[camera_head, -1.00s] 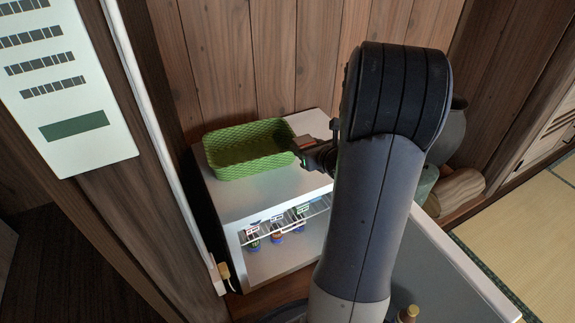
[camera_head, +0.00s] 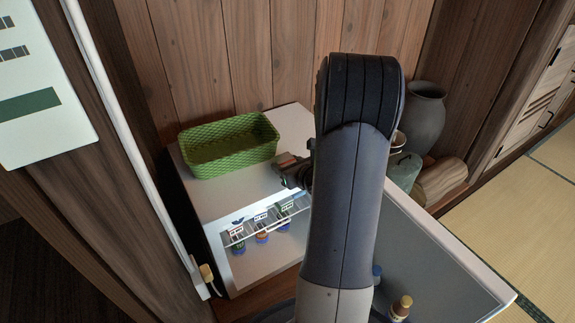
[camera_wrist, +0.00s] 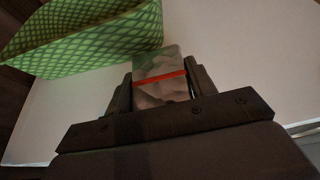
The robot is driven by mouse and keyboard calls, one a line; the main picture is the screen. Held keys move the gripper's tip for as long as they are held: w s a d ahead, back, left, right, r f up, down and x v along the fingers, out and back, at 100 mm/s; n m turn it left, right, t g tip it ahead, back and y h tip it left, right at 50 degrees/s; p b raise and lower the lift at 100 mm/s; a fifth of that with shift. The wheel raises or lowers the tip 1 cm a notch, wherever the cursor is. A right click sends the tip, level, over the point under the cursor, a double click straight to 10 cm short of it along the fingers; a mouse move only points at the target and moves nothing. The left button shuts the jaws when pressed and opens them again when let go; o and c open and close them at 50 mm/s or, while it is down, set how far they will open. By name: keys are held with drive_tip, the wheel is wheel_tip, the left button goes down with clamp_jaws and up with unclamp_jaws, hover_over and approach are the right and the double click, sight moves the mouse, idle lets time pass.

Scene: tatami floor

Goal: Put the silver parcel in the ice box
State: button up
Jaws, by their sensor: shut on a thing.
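My gripper (camera_wrist: 160,92) is shut on the silver parcel (camera_wrist: 158,66), a small shiny block with a red band. In the head view the parcel shows as a small reddish patch (camera_head: 286,160) at the fingers (camera_head: 291,173), partly hidden by them. The ice box (camera_head: 232,194) is a white cabinet against the wooden wall, with an opening in its front. My gripper is over its top, at the lower right of the green basket. I cannot tell whether the parcel touches the top. My arm hides the ice box's right part.
The green woven basket (camera_head: 228,149) stands on top of the ice box; it also shows in the wrist view (camera_wrist: 85,45). Small bottles (camera_head: 262,236) sit by a wire rack in the opening. A grey panel (camera_head: 440,265) with a bottle (camera_head: 401,306) lies to the right, with a dark vase (camera_head: 424,115) beyond.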

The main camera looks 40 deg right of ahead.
drive_tip(key=o, duration=1)
drive_tip(key=shift+f, duration=0.1)
drive_tip(key=shift+o, duration=0.2)
